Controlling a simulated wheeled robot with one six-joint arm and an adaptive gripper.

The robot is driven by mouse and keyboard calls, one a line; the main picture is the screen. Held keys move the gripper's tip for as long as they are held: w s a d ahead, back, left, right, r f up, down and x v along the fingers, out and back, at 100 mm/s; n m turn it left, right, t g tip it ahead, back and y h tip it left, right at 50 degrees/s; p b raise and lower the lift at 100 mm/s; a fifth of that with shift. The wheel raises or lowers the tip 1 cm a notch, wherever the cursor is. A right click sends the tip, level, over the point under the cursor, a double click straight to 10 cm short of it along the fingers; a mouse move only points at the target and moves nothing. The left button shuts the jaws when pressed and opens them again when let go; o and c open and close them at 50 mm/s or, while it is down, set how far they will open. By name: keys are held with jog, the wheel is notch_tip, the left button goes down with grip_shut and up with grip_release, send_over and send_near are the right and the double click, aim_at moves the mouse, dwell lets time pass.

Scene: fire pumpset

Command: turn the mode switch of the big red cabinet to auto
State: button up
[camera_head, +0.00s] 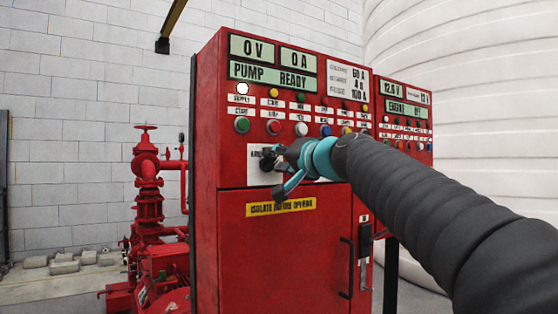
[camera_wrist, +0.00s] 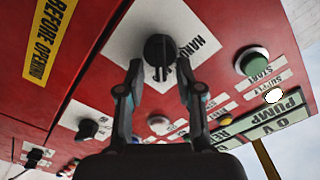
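The big red cabinet (camera_head: 230,250) stands in the middle of the head view. Its mode switch (camera_head: 267,159) is a black knob on a white plate, partly hidden by my gripper (camera_head: 281,170). In the wrist view, the switch (camera_wrist: 158,50) shows at the top centre, with lettering beside it that I cannot fully read. My gripper (camera_wrist: 159,70) is open, its two fingertips apart on either side of the knob's lower part in that picture. A gap shows between the fingers and the knob; contact is not visible. The knob's exact setting is hard to tell.
Buttons and lamps, including a green start button (camera_wrist: 251,61), lie close to my fingers. Another black knob (camera_wrist: 88,129) sits nearby in the wrist view. A red pump with pipes (camera_head: 150,200) stands left of the cabinet. A white ribbed tank (camera_head: 460,90) stands behind at right.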

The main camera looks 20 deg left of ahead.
jog(key=shift+s+d, duration=0.1)
jog(key=v, duration=1.1)
jog(key=shift+s+d, duration=0.25)
jog(key=shift+d, duration=0.1)
jog(key=s+d+f+g+h+p, duration=0.1)
jog(key=s+d+f+g+h, duration=0.15)
jog(key=f, duration=0.95)
jog(key=s+d+f+g+h, duration=0.15)
jog(key=d+f+h, duration=0.25)
jog(key=f, duration=0.8)
jog(key=s+d+f+g+h+p, duration=0.2)
jog(key=s+d+f+h+p, duration=0.2)
jog(key=s+d+f, duration=1.2)
jog(key=s+d+h, duration=0.3)
jog(key=d, duration=0.1)
jog(key=shift+m+p, duration=0.3)
jog(key=shift+m, duration=0.1)
